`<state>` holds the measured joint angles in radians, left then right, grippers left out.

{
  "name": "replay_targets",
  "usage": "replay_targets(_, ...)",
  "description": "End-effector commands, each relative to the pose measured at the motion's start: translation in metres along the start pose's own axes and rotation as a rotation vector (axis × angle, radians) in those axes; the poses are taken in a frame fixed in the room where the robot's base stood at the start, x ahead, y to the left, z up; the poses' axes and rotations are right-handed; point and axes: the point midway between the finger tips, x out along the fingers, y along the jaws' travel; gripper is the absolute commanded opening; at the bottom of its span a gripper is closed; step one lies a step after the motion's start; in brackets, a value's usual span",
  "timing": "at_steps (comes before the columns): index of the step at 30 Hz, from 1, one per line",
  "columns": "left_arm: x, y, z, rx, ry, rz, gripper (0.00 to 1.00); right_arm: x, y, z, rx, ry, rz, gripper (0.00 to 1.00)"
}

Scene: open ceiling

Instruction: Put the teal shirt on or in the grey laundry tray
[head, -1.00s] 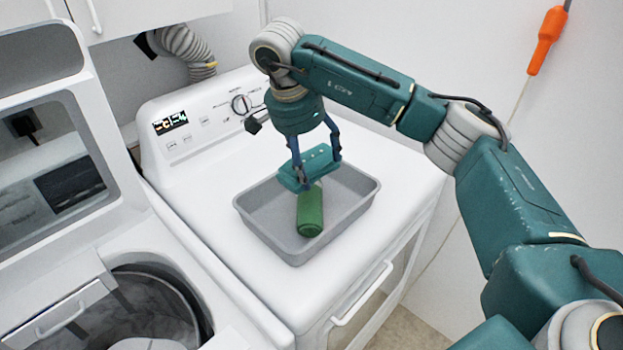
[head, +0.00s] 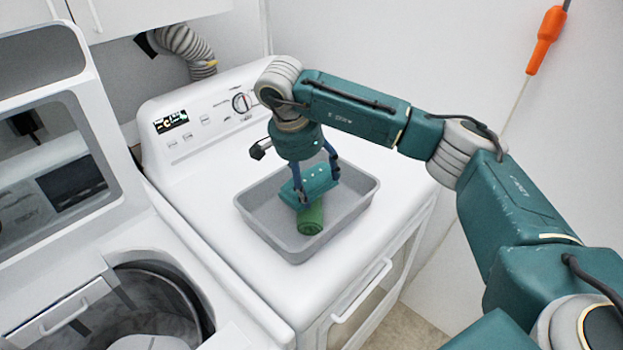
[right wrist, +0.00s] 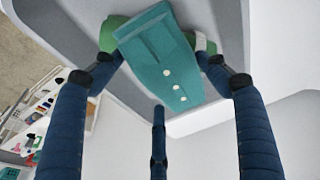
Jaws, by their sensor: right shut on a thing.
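The teal shirt (head: 316,182), a small folded piece with pale buttons, is held between the fingers of my right gripper (head: 314,179). It hangs over the middle of the grey laundry tray (head: 349,224), low near the rim level. In the right wrist view the shirt (right wrist: 160,62) fills the space between the fingertips. A green roll (head: 311,219) lies in the tray below and in front of the shirt; the shirt hides its rear part. I cannot tell whether shirt and roll touch. My left gripper is not in view.
The tray stands on a white dryer (head: 215,170) with a control panel at the back. An open washer drum (head: 160,305) lies to the left. An orange object (head: 545,40) hangs on a cord at the right wall.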

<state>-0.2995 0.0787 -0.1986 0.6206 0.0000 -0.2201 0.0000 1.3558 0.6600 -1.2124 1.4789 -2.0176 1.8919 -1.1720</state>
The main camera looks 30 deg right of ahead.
Motion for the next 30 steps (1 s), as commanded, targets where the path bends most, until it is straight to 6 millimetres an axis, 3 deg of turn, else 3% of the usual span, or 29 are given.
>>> replay_targets(2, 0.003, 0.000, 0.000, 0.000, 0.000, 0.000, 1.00, 0.003, 0.000, 0.001, 0.001, 0.000, -0.001, 0.40)
replay_targets(3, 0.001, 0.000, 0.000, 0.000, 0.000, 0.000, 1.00, 0.002, 0.000, 0.000, 0.001, 0.000, -0.001, 0.81)
replay_targets(5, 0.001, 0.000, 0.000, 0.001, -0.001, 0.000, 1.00, 0.002, 0.000, 0.000, 0.000, 0.000, -0.001, 0.93)
replay_targets(14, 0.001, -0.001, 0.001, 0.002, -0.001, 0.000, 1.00, 0.001, 0.000, 0.000, 0.000, 0.000, 0.000, 0.93)
replay_targets(18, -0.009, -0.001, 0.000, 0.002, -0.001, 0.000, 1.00, -0.011, 0.000, -0.003, 0.001, -0.001, -0.001, 0.93)
replay_targets(20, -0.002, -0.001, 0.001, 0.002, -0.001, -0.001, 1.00, -0.016, -0.002, -0.002, 0.000, -0.001, -0.005, 0.93)
replay_targets(27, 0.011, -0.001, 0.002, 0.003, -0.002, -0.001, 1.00, -0.070, -0.002, -0.002, 0.001, 0.001, -0.007, 0.93)
replay_targets(30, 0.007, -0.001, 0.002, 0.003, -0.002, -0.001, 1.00, -0.091, -0.001, -0.003, 0.000, 0.003, -0.005, 0.93)
